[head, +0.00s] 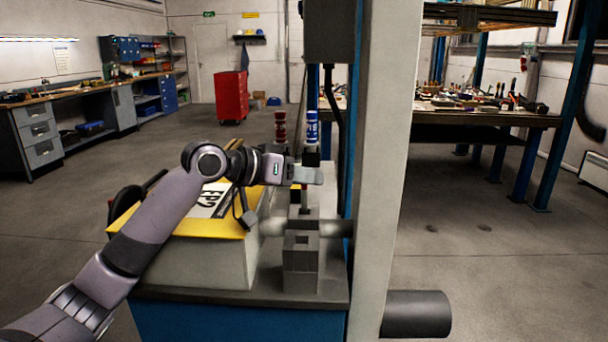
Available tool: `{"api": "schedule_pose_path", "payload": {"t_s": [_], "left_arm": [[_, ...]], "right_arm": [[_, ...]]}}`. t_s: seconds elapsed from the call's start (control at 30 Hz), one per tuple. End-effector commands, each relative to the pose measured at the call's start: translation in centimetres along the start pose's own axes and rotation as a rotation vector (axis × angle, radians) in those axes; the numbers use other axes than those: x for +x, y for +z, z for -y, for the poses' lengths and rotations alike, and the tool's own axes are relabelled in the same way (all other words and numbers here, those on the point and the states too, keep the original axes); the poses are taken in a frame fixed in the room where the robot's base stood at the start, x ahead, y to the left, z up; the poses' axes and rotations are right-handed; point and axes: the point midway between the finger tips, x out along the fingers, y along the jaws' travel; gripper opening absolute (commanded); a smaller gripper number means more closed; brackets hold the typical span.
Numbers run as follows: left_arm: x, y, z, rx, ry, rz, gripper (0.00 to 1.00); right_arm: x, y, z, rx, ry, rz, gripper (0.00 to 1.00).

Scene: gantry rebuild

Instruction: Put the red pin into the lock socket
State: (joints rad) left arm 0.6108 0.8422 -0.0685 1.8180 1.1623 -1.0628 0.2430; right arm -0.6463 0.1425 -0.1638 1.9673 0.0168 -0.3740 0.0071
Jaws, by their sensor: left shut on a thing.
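My left gripper (309,175) reaches in from the left over the pedestal and is shut. The grey block with a square opening (301,256), which looks like the lock socket, stands in front of and below the gripper. My right gripper is out of view.
A yellow-edged panel marked EP2 (213,202) lies left of the block, under my arm. A thick pale column (385,150) rises close on the right, with a dark cylinder (416,313) at its foot. Workbenches and a red cabinet (231,96) stand farther back.

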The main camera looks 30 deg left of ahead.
Motion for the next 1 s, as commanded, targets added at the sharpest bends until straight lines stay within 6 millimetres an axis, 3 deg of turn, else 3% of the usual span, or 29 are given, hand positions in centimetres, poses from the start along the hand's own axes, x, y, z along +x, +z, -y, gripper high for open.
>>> {"api": "schedule_pose_path", "payload": {"t_s": [0.57,1.0], "left_arm": [[0.2,0.5,0.1,0.0,0.0,0.004,0.01],[0.8,2.1,0.6,-0.001,0.0,0.017,0.01]], "right_arm": [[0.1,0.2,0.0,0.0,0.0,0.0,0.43],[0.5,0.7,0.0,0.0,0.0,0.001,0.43]]}}
